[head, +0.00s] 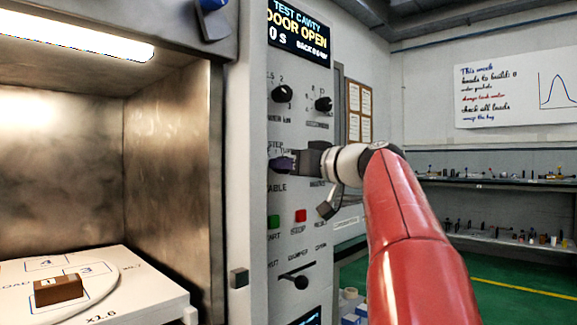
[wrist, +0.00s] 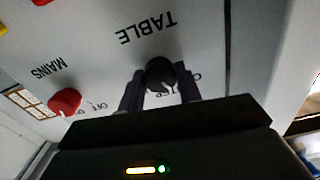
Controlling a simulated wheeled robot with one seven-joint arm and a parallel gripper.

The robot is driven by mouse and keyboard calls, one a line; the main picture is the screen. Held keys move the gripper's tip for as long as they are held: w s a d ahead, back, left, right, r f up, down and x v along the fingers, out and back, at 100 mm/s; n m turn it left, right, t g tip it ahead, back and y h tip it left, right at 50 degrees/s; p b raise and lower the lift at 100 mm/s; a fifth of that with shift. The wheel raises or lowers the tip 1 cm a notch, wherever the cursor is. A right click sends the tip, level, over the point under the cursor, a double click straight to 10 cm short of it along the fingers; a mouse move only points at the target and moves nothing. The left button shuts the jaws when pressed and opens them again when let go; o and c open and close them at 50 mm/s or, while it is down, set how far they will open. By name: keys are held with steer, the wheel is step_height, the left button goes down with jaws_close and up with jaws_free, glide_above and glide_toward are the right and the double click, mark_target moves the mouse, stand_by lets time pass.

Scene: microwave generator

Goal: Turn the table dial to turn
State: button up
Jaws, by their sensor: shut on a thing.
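The black table dial (wrist: 160,73) is on the light panel by the word TABLE, which appears upside down in the wrist view. My gripper (wrist: 160,88) is shut on the dial, with one dark finger on each side of it. In the head view my gripper (head: 292,162) reaches the control panel (head: 290,215) from the right, and it hides most of the dial. Part of a STEP label shows by the dial, but I cannot clearly read where its pointer stands.
A red MAINS knob (wrist: 64,101) is close beside the dial. Black knobs (head: 282,94) are above my gripper; a green button (head: 273,222) and a red button (head: 300,215) are below. The open cavity at left holds a brown block (head: 58,289) on a turntable. The display reads DOOR OPEN.

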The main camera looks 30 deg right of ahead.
steer(key=shift+d+m+p, duration=0.1)
steer(key=shift+m+p, duration=2.1)
steer(key=shift+m, duration=5.3)
steer(key=o, duration=1)
steer(key=b+v, duration=0.1)
steer(key=v, duration=0.6)
steer(key=shift+s+d, duration=0.15)
steer(key=shift+s, duration=0.2)
